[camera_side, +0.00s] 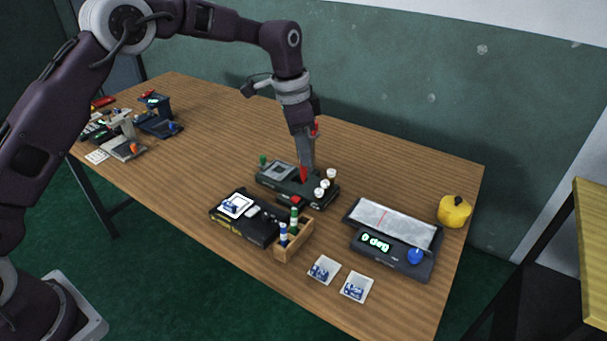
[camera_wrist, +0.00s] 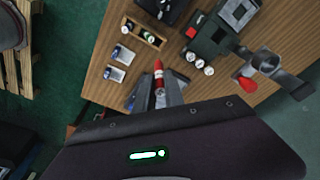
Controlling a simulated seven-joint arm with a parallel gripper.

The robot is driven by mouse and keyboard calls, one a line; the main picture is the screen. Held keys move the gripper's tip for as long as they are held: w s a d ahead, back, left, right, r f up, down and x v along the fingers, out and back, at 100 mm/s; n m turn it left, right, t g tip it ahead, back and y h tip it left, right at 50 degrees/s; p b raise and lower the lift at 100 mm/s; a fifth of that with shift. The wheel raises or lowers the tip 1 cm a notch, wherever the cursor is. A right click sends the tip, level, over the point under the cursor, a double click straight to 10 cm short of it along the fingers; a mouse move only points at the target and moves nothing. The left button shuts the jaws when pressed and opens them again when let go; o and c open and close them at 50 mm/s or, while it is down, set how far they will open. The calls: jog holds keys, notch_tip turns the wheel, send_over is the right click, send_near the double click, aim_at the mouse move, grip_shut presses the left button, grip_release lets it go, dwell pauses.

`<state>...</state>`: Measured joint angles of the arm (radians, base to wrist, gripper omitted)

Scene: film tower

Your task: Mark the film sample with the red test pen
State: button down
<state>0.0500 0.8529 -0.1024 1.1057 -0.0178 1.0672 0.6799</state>
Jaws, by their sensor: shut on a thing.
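The red test pen (camera_wrist: 158,76) shows between my gripper's fingers in the wrist view. My gripper (camera_wrist: 160,94) is shut on it, and the red end sticks out past the fingertips. In the side view my gripper (camera_side: 305,166) points down over the dark green device (camera_side: 270,190), with a red part (camera_side: 303,174) at its fingertips. I cannot tell whether this touches the device. A pale, wrinkled sheet (camera_side: 410,225), probably the film sample, lies on the black unit reading "0 deg" (camera_side: 420,264) to the right. A thin red line crosses the sheet. My gripper is apart from it.
A wooden rack (camera_side: 293,246) with blue- and green-marked pens stands in front of the green device. Two white trays (camera_side: 324,270) (camera_side: 355,287) lie near the front edge. A black device (camera_side: 232,230) is at left. A yellow pot (camera_side: 454,211) stands at right.

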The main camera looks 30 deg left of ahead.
jog(key=shift+a+r, duration=0.2)
jog(key=shift+r, duration=0.2)
jog(key=s+a+f, duration=0.1)
jog(key=a+f, duration=0.4)
jog(key=a, duration=0.5)
jog(key=s+a+f, duration=0.1)
jog(key=a+f, duration=0.3)
jog(key=a, duration=0.6)
jog(key=shift+s+a+f, duration=0.15)
jog(key=shift+f, duration=2.45)
jog(key=shift+f, duration=0.35)
jog(key=shift+d, duration=1.2)
notch_tip(320, 180, up, 7)
